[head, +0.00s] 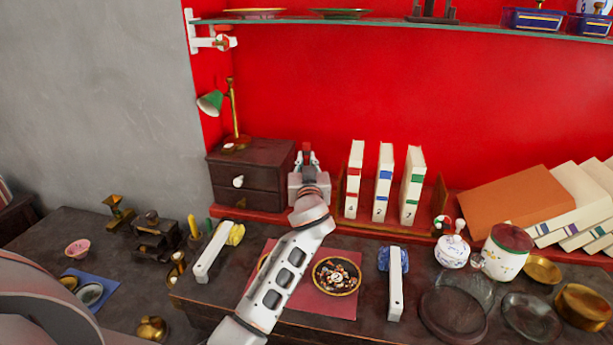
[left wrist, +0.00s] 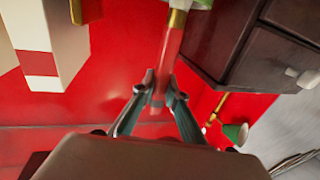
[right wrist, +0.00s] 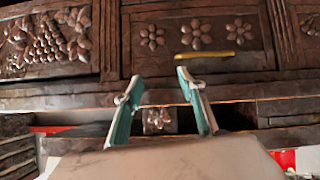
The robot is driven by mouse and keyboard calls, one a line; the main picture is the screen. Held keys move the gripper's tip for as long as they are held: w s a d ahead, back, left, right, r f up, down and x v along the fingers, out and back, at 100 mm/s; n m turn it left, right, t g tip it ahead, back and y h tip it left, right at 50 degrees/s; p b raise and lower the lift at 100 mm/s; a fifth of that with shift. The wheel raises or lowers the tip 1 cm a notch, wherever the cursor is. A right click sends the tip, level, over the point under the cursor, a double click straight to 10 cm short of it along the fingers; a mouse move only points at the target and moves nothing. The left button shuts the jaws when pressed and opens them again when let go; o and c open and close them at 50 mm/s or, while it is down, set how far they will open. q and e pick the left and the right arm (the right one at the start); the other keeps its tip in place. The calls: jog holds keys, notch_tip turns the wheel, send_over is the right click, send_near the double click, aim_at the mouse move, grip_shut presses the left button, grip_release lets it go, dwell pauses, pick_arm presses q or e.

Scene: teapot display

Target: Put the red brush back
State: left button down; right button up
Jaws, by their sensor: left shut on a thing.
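My left gripper (head: 307,166) is at the back of the dark table, between the small dark drawer cabinet and the row of white books. It is shut on the red brush (head: 306,149), a small red piece of which shows above the fingers. In the left wrist view the brush's red handle (left wrist: 172,55) runs up from between the fingertips (left wrist: 160,97) to a gold band, with a pale green and white part at the edge. My right gripper (right wrist: 158,80) is open and empty, facing a carved dark wood front. It is not seen in the head view.
The drawer cabinet (head: 250,180) carries a green lamp (head: 211,103). Numbered white books (head: 384,182) stand to its right. A bowl (head: 336,277) lies on a red mat (head: 345,310). Jars and dishes crowd the right.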

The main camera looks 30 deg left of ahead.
pick_arm(q)
jog(key=shift+f, duration=2.3)
jog(key=shift+b, duration=0.3)
jog(key=shift+f, duration=0.15)
jog(key=c, duration=2)
grip_release()
jog(key=shift+c, duration=0.2)
jog(key=shift+s+d+r, duration=0.1)
jog(key=shift+r, duration=0.1)
jog(key=v, duration=1.1)
jog(key=shift+s, duration=0.4)
